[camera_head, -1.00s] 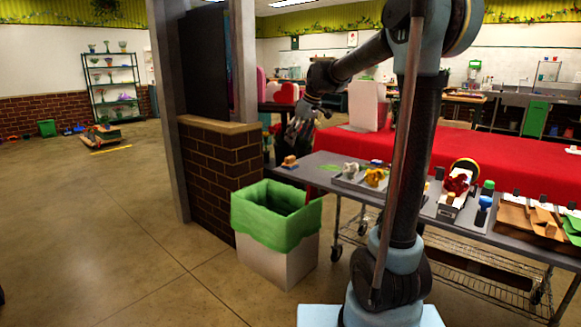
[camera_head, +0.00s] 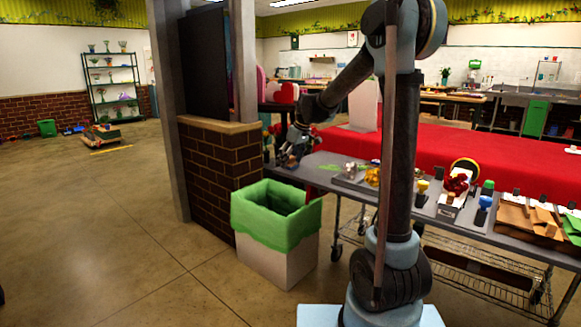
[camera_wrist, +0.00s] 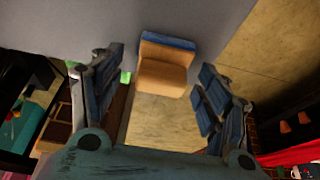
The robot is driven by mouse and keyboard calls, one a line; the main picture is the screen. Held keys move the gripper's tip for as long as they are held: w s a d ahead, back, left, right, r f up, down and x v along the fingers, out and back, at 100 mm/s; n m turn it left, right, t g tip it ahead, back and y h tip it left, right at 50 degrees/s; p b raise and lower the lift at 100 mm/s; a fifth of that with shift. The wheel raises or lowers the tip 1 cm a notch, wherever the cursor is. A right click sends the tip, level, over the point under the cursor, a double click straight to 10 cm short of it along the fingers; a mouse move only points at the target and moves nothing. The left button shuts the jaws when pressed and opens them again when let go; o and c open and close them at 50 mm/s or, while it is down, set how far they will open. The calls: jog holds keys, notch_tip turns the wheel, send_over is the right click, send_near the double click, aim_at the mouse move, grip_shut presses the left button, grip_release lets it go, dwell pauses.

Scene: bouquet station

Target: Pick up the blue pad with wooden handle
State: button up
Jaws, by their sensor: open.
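The pad with a tan wooden handle (camera_wrist: 162,78) and a blue strip along its far side (camera_wrist: 168,40) shows in the wrist view, at the edge of the grey table. It lies beyond and between my spread fingers, and no contact is visible. My gripper (camera_wrist: 163,66) is open, with one finger to either side of the pad in that view. In the head view my gripper (camera_head: 288,162) is low over the left end of the table and mostly hides the pad.
The grey table (camera_head: 325,180) holds flowers, stamps and paper wraps to the right. A bin with a green liner (camera_head: 275,230) stands on the floor just below the table's left end. A low brick wall (camera_head: 215,165) rises to the left. A red-covered table (camera_head: 470,155) is behind.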

jog(key=c, duration=1.2)
jog(key=shift+o, duration=0.2)
notch_tip(320, 180, up, 10)
jog(key=shift+f, duration=0.1)
